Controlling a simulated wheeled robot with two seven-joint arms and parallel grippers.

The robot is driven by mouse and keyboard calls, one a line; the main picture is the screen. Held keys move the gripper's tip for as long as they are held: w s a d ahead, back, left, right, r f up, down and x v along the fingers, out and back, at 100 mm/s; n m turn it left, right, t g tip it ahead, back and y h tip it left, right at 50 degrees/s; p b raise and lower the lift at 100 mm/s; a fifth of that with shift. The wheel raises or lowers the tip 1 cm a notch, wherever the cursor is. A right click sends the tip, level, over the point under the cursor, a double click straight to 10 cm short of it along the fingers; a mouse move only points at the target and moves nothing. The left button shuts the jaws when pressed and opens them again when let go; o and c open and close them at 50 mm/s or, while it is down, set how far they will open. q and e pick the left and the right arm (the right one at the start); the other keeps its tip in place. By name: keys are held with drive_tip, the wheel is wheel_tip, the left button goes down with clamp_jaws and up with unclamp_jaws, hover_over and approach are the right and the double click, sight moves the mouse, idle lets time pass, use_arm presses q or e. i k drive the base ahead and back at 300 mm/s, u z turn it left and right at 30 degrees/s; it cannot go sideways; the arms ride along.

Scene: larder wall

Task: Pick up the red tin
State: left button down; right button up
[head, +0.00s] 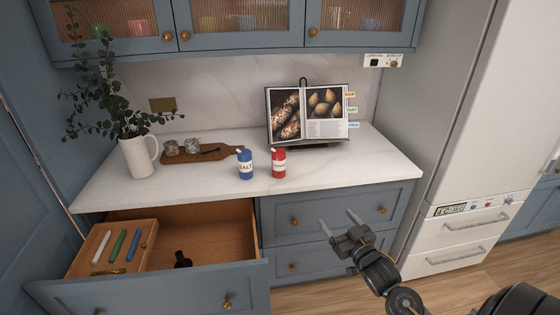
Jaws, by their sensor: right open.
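The red tin (278,163) stands upright on the white marble counter (340,171), near its front edge. A blue tin (245,165) with a label that seems to read SALT stands just to its left, with a small gap between them. My right gripper (338,222) is open and empty. It is in front of the closed drawers, lower than the counter top and to the right of the red tin, well apart from it. My left gripper is not in view.
An open cookbook (308,116) on a stand is behind the red tin. A wooden board (190,155) with jars and a white jug (138,157) of leaves are at left. An open drawer (180,285) juts out below left. The counter's right part is clear.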

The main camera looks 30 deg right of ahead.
sight(279, 155)
drive_tip(key=i, duration=1)
